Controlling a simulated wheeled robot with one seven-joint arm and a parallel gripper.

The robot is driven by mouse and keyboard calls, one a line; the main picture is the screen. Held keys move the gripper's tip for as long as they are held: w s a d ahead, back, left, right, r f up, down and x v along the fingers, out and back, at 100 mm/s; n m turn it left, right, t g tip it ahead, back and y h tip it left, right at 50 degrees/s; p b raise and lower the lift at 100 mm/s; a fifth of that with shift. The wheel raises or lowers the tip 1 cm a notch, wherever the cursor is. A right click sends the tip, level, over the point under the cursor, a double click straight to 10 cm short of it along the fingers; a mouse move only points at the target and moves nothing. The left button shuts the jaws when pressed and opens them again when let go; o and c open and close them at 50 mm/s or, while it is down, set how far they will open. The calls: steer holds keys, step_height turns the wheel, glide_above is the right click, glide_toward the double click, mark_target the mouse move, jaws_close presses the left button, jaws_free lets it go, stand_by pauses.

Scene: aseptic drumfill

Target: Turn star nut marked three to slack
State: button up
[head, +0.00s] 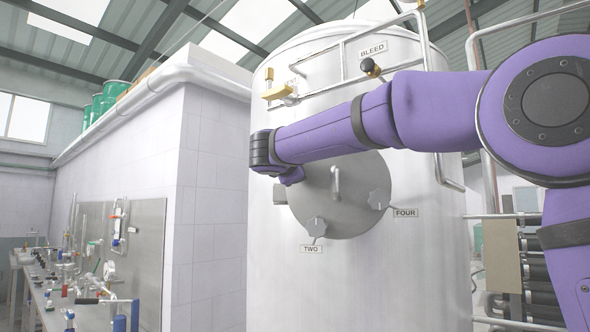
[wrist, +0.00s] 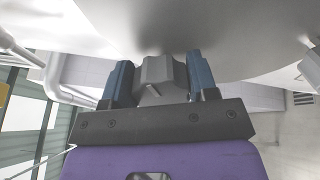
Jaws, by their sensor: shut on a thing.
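A round grey manway door (head: 345,215) sits on the front of a large pale tank. My gripper (wrist: 157,84) is shut on a grey lobed nut (wrist: 158,70), with one blue-grey finger on each side. In the head view my arm's end is at the door's left side and covers much of that edge. No label marked three is visible, so I cannot read which nut I hold. Star nut two (head: 316,227) and star nut four (head: 379,199) show at the door's lower edge and right side. A small grey piece (head: 280,194) shows just below my gripper.
A handle (head: 336,183) stands out from the door's middle. A valve (head: 371,67) marked BLEED and a yellow fitting (head: 278,91) are above my arm. A cluttered bench (head: 90,315) stands at the left by a tiled wall.

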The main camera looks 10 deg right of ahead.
steer(key=n, duration=0.5)
steer(key=shift+a+n, duration=0.15)
steer(key=shift+n, duration=0.15)
steer(key=n, duration=0.4)
steer(key=shift+w+a+n, duration=0.1)
steer(key=shift+n, duration=0.2)
steer(key=o, duration=0.9)
steer(key=shift+r, duration=0.1)
steer(key=v, duration=1)
steer(key=shift+s+a, duration=0.2)
steer(key=shift+s, duration=0.15)
